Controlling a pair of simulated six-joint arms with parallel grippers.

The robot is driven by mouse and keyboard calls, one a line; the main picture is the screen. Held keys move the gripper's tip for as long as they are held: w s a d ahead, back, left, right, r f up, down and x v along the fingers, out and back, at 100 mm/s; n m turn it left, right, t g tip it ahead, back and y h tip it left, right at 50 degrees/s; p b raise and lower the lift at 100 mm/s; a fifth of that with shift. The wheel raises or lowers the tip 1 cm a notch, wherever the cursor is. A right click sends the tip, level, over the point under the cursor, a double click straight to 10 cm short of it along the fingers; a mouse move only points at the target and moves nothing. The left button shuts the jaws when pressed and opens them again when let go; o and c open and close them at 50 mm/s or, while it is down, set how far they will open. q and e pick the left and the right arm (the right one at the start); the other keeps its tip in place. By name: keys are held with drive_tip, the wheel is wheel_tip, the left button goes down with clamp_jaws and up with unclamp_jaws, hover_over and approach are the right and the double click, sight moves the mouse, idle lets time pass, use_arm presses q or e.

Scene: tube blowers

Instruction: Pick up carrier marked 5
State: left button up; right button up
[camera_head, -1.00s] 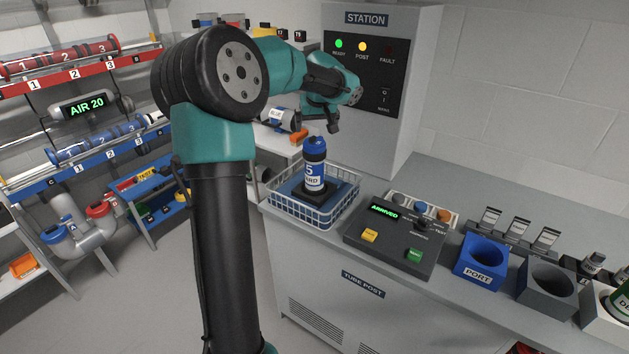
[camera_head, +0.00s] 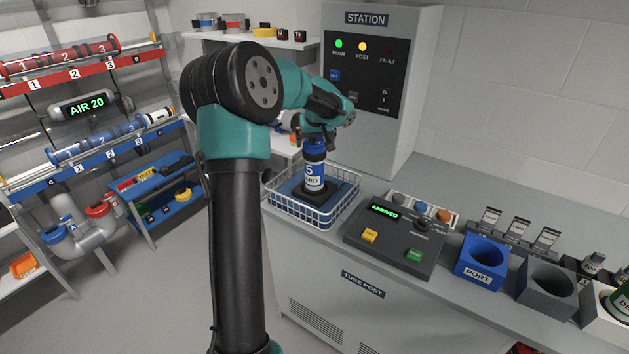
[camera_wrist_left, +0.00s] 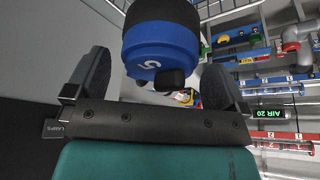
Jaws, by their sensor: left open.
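The carrier marked 5 (camera_head: 314,177), a dark cylinder with a blue and white band, stands upright on a dark base in the white wire basket (camera_head: 300,217). My left gripper (camera_head: 318,143) is at the top of the carrier, pointing down. In the left wrist view the two open fingers (camera_wrist_left: 155,85) are on either side of the carrier's blue end (camera_wrist_left: 162,48), with a gap visible on each side. The fingertips are mostly hidden by the wrist in the head view. My right gripper is not in view.
A control box (camera_head: 393,238) reading ARRIVED stands right of the basket. A blue PORT cup (camera_head: 481,262) and a grey cup (camera_head: 547,288) are further right. The station cabinet (camera_head: 368,85) rises behind the basket.

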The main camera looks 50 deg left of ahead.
use_arm(q)
drive_tip(key=shift+x, duration=1.2)
drive_tip(key=c, duration=1.3)
drive_tip(key=shift+c, duration=0.2)
drive_tip(key=shift+r, duration=0.15)
wheel_tip(320, 180, up, 18)
